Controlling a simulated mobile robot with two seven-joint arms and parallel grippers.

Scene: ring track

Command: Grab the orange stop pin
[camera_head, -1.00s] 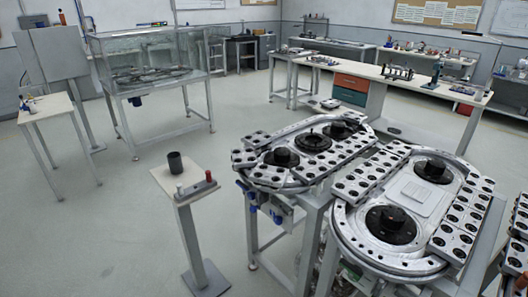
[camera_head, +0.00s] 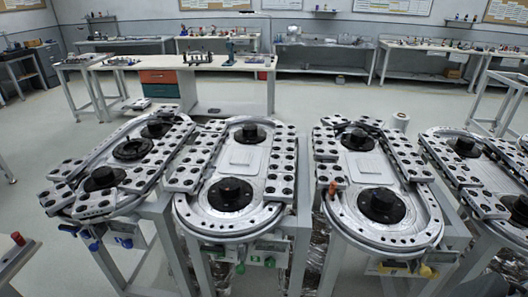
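A small upright orange pin (camera_head: 332,189) stands at the left edge of the third ring track (camera_head: 400,230), counted from the left. It is beside the end of that track's left row of carriages and left of the near black hub (camera_head: 385,203). It is small, so its lower end is hard to make out. Neither of my grippers is in view.
Other ring tracks stand on both sides: the second (camera_head: 215,227), the leftmost (camera_head: 125,203) and the rightmost (camera_head: 470,205). Narrow gaps separate their frames. A stand with a red knob (camera_head: 18,239) is at the left edge. Open floor lies behind the tracks.

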